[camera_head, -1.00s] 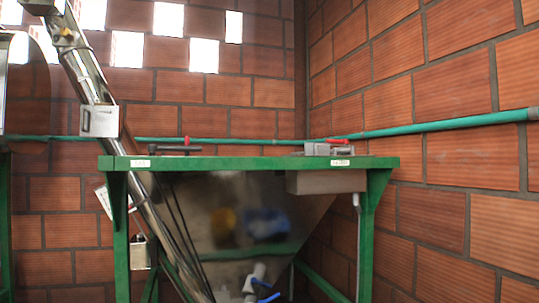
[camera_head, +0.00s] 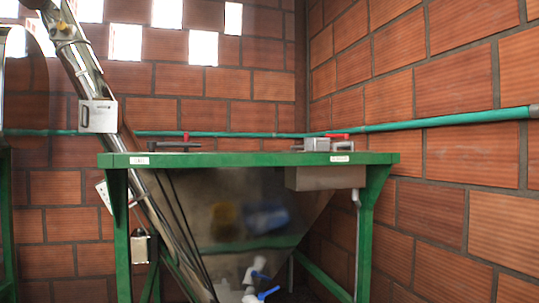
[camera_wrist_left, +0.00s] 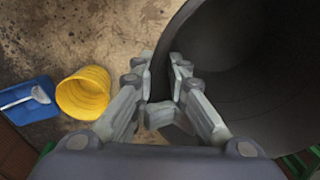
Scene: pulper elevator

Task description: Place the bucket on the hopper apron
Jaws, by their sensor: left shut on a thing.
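In the left wrist view, my left gripper (camera_wrist_left: 163,80) is shut on the rim of a large dark grey bucket (camera_wrist_left: 235,75). The bucket fills the right side of that view, and I look partly into its dark inside. In the head view, the steel hopper (camera_head: 225,195) sits in a green frame, with a flat green top (camera_head: 250,159) that looks like the apron. The bucket and both grippers are out of the head view. My right gripper shows in neither view.
A steel tube (camera_head: 130,160) slants beside the hopper. A yellow container (camera_wrist_left: 84,93) and a blue tray (camera_wrist_left: 28,99) with a white scoop lie on the floor.

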